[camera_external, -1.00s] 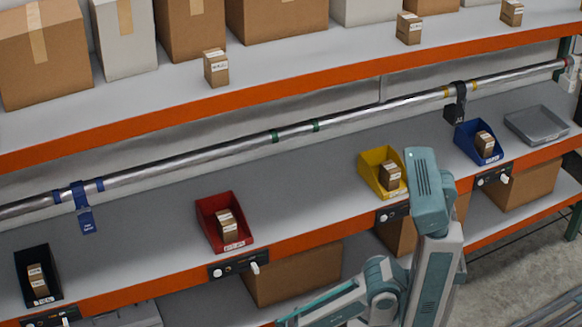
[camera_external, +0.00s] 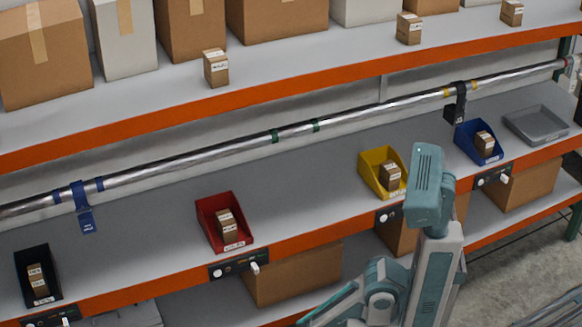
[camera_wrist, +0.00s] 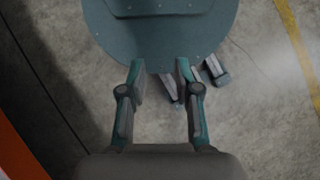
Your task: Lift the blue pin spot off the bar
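The blue pin spot (camera_external: 86,218) hangs from the silver bar (camera_external: 200,155) at the left of the external view. Its blue clamp is around the bar, between two blue bands, and its body hangs below. A dark fixture (camera_external: 460,103) hangs from the bar's right end between yellow bands. My gripper (camera_wrist: 159,68) shows in the wrist view with its two fingers apart and nothing between them. It points down over grey floor and my own base, far from the bar. The gripper itself is not visible in the external view.
On the shelf below the bar stand black (camera_external: 52,287), red (camera_external: 211,207), yellow (camera_external: 368,165) and blue (camera_external: 465,143) bins with small boxes, and a grey tray (camera_external: 537,124). An upper shelf (camera_external: 300,72) with cartons overhangs the bar. Green bands (camera_external: 275,136) mark the bar's middle.

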